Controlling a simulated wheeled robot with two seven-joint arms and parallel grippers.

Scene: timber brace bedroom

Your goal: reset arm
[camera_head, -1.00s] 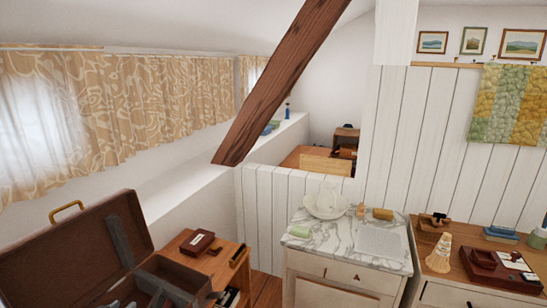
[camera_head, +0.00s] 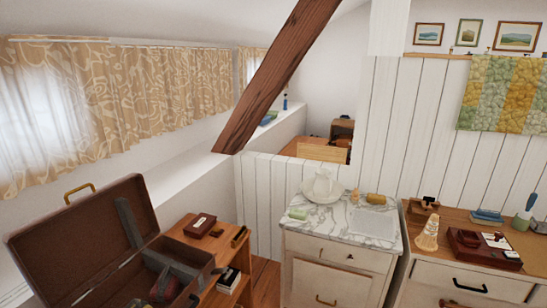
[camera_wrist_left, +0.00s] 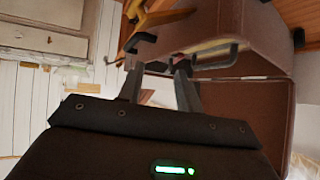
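No gripper shows in the head view. My left gripper (camera_wrist_left: 158,72) is in the left wrist view, its two dark fingers apart with nothing visible between them. Just past the fingertips is a brown case (camera_wrist_left: 265,35) with a dark handle (camera_wrist_left: 215,50) on its side. I cannot tell whether a finger touches the handle. My right gripper is out of view.
A wooden shelf (camera_head: 228,236) beside the suitcase holds a dark red box (camera_head: 199,226). A marble-topped washstand (camera_head: 340,222) is at centre, a wooden dresser (camera_head: 440,222) at right. A slanted timber brace (camera_head: 275,80) crosses above. A strip of wooden floor (camera_head: 264,273) shows.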

